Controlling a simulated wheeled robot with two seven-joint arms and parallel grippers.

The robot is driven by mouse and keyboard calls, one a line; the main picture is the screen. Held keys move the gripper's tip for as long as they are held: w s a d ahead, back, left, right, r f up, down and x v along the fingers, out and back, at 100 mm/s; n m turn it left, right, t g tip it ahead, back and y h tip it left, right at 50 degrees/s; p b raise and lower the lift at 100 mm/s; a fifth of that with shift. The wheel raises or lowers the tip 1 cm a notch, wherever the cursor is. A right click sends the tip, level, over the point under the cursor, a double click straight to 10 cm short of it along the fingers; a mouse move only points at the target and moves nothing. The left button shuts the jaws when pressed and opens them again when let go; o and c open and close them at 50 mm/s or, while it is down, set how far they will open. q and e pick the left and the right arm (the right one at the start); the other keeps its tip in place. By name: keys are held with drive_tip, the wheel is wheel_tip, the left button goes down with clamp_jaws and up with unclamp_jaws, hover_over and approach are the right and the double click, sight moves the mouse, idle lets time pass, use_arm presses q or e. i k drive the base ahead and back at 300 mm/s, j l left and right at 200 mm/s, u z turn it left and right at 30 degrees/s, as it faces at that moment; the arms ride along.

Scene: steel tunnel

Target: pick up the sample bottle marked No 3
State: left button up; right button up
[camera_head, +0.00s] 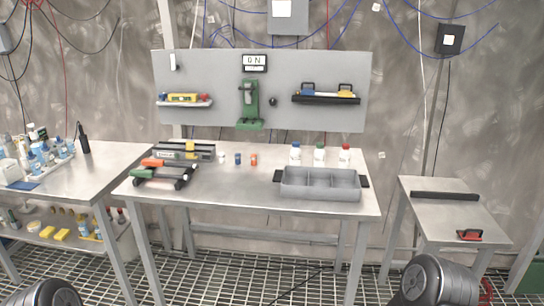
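Three small white bottles stand upright in a row at the back right of the middle table, behind a grey divided tray (320,197). One has a blue cap (295,153), one a green cap (319,154) and one a red cap (345,154). Any number marks on them are too small to read, so I cannot tell which is No 3. Neither of my grippers shows; only dark rounded parts of my arms show at the bottom left and bottom right, well apart from the bottles.
The middle table (240,194) also holds small blue and orange items, a grey rack (185,151) and a green-and-orange tool (165,173). A pegboard (215,75) stands behind. A crowded bench is left, a small side table (455,215) right. The table's front middle is clear.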

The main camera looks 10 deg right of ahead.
sight(318, 154)
drive_tip(key=i+l+u, duration=0.15)
drive_tip(key=l+u, duration=0.15)
drive_tip(key=u, duration=0.15)
drive_tip(key=i+l+u, duration=0.15)
drive_tip(key=l+u, duration=0.6)
drive_tip(key=u, duration=0.15)
drive_tip(key=k+l+u, duration=0.1)
drive_tip(key=l+u, duration=0.2)
drive_tip(key=l, duration=1.75)
